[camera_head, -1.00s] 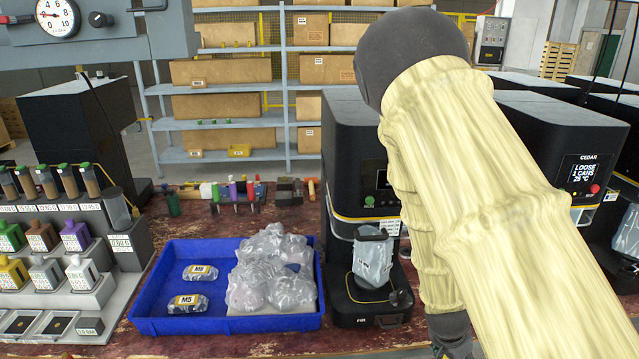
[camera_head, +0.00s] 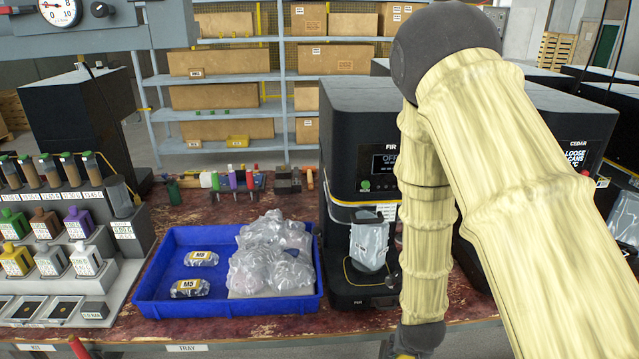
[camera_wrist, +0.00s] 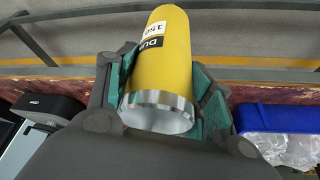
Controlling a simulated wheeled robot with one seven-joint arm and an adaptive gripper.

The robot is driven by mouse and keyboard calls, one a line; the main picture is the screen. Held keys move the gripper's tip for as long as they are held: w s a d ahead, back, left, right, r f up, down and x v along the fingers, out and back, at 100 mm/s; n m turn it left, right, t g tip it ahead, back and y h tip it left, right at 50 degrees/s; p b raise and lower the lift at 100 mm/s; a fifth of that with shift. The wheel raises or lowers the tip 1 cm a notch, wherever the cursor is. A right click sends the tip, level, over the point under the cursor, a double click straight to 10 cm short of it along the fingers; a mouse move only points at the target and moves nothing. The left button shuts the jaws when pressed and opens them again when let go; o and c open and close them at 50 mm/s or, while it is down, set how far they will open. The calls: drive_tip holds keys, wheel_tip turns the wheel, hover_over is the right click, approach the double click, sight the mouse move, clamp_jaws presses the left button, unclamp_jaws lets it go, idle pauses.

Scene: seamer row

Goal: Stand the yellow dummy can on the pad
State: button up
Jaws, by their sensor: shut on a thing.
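The yellow dummy can (camera_wrist: 160,55) is in the wrist view, with a bare metal rim at the end nearer the camera and a white label on its side. My gripper (camera_wrist: 162,95) is shut on it, with teal finger pads against both sides. In the head view my gripper is almost wholly below the bottom edge. I cannot make out the pad for certain in either view. The black machine marked FIR (camera_head: 362,290) has a low base with a clear-bagged item (camera_head: 369,243) on it, partly beside my arm.
A blue tray (camera_head: 225,318) holds two small labelled packs (camera_head: 190,288) and several clear bags (camera_head: 270,255). A stepped rack of bottles (camera_head: 60,230) stands at left. The CEDAR machine (camera_head: 578,125) is behind my arm. A strip of red bench along the front is clear.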

drive_tip(key=a+n+y, duration=0.1)
drive_tip(key=a+n, duration=0.2)
drive_tip(key=a, duration=0.1)
drive_tip(key=shift+w+a, duration=0.1)
idle(0.4)
